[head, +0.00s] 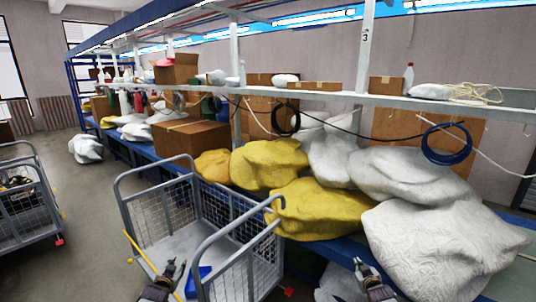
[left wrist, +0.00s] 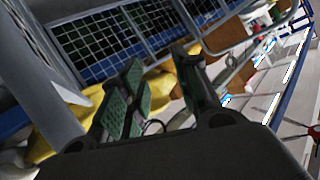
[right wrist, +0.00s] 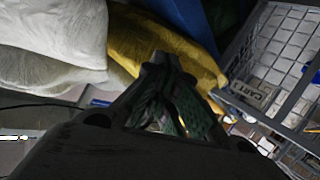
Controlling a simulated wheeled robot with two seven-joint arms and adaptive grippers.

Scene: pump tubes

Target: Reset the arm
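My left gripper (head: 177,267) is low in the head view, over the near side of a grey mesh cart. In the left wrist view its two green-padded fingers (left wrist: 160,80) stand apart with nothing between them. My right gripper (head: 361,263) is low and right of centre in the head view, in front of the blue bench edge. In the right wrist view its fingers (right wrist: 165,62) come together at the tips, and I see no object held. Neither gripper visibly touches anything.
The mesh cart (head: 158,208) stands in front of the bench. Yellow sacks (head: 268,165) and white sacks (head: 435,240) are piled on the bench. A blue hose coil (head: 447,158) and a black coil (head: 287,121) hang from the shelf (head: 330,95). Another cart (head: 28,205) stands left; floor (head: 85,215) between is clear.

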